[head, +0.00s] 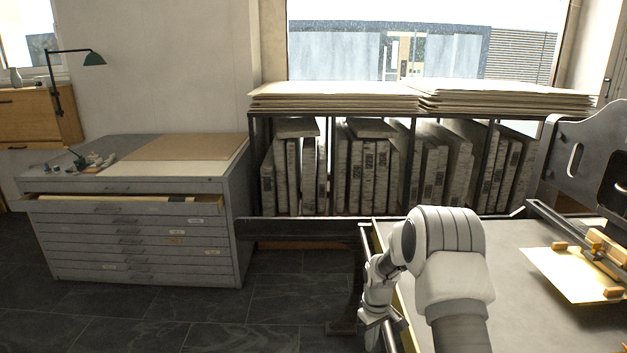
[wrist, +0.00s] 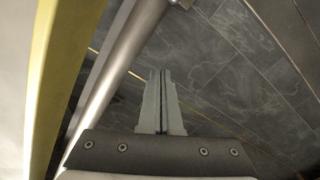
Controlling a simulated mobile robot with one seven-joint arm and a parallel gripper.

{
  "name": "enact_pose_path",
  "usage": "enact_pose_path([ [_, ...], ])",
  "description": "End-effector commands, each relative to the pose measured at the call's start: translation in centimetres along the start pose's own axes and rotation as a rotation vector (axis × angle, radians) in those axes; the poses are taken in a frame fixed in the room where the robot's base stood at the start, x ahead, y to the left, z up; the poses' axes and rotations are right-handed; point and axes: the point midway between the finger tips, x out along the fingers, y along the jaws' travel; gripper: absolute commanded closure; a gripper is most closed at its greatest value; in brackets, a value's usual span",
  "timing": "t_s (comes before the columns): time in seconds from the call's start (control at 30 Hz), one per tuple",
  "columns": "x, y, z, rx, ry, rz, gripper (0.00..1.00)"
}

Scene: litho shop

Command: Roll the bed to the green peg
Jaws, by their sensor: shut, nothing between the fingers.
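The grey flat bed (head: 500,238) of the press lies at the right in the head view, partly hidden behind my arm. A yellow edge strip runs along its left side and also shows in the wrist view (wrist: 50,70). A round metal bar (wrist: 112,85) runs beside that strip. My gripper (wrist: 162,75) is shut and empty, fingers together, just right of the bar in the picture and apart from it, with dark floor behind. In the head view my gripper (head: 377,322) is low at the bed's left edge. I cannot make out a green peg.
A yellowish sheet (head: 565,275) with wooden blocks lies on the bed. A dark rail (head: 300,229) extends left from the press. A grey flat-file cabinet (head: 140,235) stands left with one drawer open. A rack of stone slabs (head: 370,165) stands behind. The tiled floor between is clear.

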Motion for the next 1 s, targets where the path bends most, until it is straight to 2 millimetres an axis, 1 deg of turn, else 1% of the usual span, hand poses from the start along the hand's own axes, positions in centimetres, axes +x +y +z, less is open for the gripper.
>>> enact_pose_path([
  [0.7,-8.4,0.0,0.0,0.000,0.002,0.001,1.00],
  [0.8,-9.0,0.0,0.0,0.000,0.000,0.000,1.00],
  [1.0,-8.9,0.0,0.0,0.000,0.000,0.000,1.00],
])
